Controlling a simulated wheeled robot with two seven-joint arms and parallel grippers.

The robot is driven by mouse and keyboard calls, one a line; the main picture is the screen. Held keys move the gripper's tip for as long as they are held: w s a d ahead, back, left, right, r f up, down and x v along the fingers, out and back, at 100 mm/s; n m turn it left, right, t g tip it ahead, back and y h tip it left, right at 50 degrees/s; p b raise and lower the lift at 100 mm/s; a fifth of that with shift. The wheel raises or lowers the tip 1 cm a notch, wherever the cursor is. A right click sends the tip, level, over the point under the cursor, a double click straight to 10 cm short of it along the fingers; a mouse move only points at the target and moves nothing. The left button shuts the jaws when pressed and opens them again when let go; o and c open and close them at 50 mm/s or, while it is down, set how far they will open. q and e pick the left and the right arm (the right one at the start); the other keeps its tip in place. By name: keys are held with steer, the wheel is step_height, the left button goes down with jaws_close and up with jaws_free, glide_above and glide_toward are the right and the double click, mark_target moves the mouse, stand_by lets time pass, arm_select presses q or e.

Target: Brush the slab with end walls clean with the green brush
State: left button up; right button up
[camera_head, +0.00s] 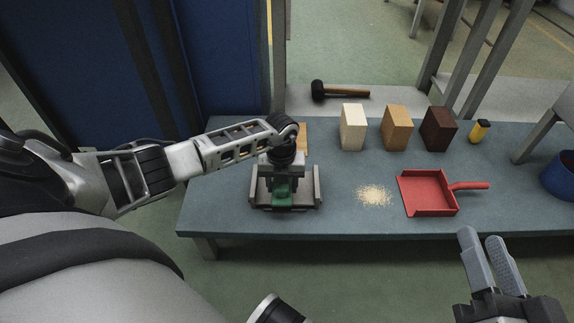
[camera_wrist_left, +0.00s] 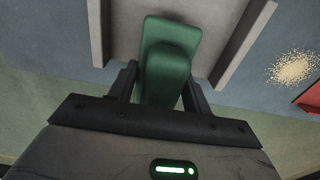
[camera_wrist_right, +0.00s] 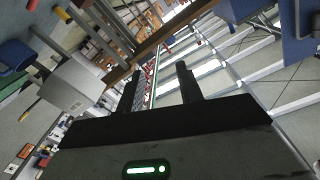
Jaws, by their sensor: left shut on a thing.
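The slab with end walls (camera_head: 317,188) lies on the bench at the left, a grey plate with a raised wall at each side. The green brush (camera_head: 283,194) is over its middle; in the left wrist view the brush (camera_wrist_left: 170,65) lies between the slab's two walls (camera_wrist_left: 245,45). My left gripper (camera_head: 283,178) is shut on the brush from above. Whether the bristles touch the slab is hidden. My right gripper (camera_head: 490,262) is open and empty, in front of the bench at the lower right; its fingers (camera_wrist_right: 160,85) stand apart in the right wrist view.
A crumb pile (camera_head: 374,195) lies right of the slab, beside a red dustpan (camera_head: 427,192). Cream (camera_head: 353,127), tan (camera_head: 396,129) and dark brown (camera_head: 438,130) blocks stand behind, with a yellow-black item (camera_head: 480,130), a mallet (camera_head: 340,92) and a blue bin (camera_head: 560,176).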

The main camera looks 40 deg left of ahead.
arm_select(q)
steer(key=shift+r+p, duration=0.55)
steer(key=shift+r, duration=0.2)
step_height(320, 180, up, 4)
steer(key=p, duration=0.3)
steer(key=shift+p, duration=0.4)
steer(key=shift+r+p, duration=0.35)
steer(key=shift+p, duration=0.05)
arm_select(e)
steer(key=f+g+h, duration=0.1)
steer(key=s+d+f+n+g+h, duration=0.1)
steer(key=shift+s+d+f, duration=0.15)
steer(key=shift+d+f, duration=0.05)
steer(key=shift+f, duration=0.2)
